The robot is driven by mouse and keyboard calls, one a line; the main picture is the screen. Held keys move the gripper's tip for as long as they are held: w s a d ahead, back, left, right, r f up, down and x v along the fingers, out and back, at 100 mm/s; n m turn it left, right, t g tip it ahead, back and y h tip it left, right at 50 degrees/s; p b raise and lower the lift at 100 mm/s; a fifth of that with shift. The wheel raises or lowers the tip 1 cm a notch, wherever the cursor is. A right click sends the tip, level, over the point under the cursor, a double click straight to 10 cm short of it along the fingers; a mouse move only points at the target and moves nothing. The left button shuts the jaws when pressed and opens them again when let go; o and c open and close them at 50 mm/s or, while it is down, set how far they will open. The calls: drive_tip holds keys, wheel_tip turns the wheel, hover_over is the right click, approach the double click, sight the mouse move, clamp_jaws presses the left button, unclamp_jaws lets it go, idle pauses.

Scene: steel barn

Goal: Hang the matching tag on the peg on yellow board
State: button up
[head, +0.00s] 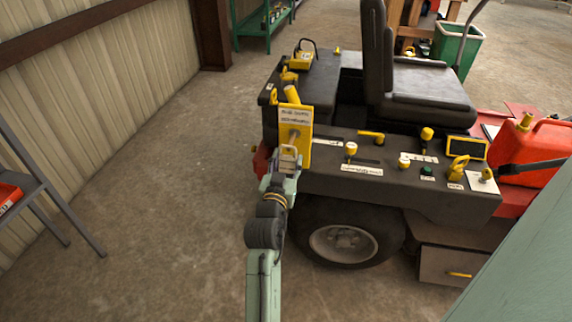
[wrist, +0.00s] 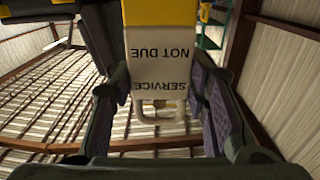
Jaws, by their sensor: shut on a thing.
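The yellow board (head: 304,157) stands upright at the left corner of the black mower console, with a white printed label (head: 295,116) on its upper part. A grey peg (head: 294,134) shows below that label. My gripper (head: 289,166) is just in front of the board's lower part, shut on a pale tag (head: 288,151). In the wrist view the tag (wrist: 160,67) sits between the jaws, reading "SERVICE NOT DUE" upside down, with a loop at its lower end. A yellow surface shows above it. Whether the tag touches the peg cannot be told.
The console carries several yellow levers and knobs (head: 458,168) right of the board. The black seat (head: 425,90) is behind, and a red fuel can (head: 532,150) is at right. A grey-legged stand (head: 45,190) is at far left. Concrete floor between is clear.

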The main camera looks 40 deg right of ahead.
drive_tip(key=x, duration=0.6)
drive_tip(key=shift+f, duration=0.35)
idle(0.4)
idle(0.4)
drive_tip(key=o, duration=1.1)
drive_tip(key=shift+c, duration=0.2)
drive_tip(key=shift+o, duration=0.2)
drive_tip(key=o, duration=0.4)
drive_tip(key=shift+c, duration=0.2)
